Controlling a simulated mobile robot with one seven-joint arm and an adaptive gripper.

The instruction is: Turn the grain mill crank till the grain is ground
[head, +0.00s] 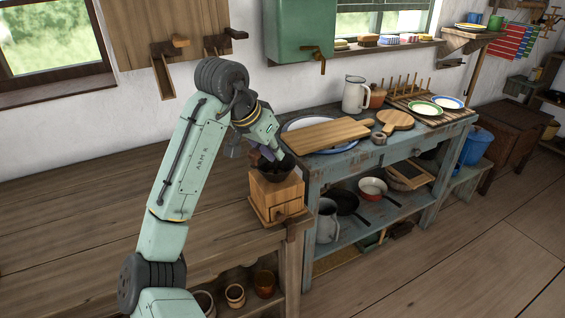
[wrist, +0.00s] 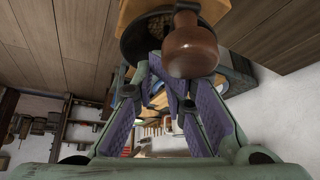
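The grain mill (head: 277,193) is a light wooden box with a small drawer, at the right end of the brown wooden counter. Its dark round hopper (head: 272,173) is on top, and in the wrist view the hopper (wrist: 132,47) holds some grain (wrist: 153,28). A brown rounded wooden knob (wrist: 190,48), seemingly the crank's handle, shows in front of the hopper. My gripper (head: 265,154) is just above the hopper. In the wrist view my gripper (wrist: 155,85) is open, its purple-padded fingers apart. The knob appears at the right fingertip, not clearly between the fingers. The crank arm is hidden.
A blue worn table (head: 312,190) stands right of the mill, bearing a cutting board (head: 326,134), a white jug (head: 356,95) and plates. The counter (head: 90,215) left of my arm is clear.

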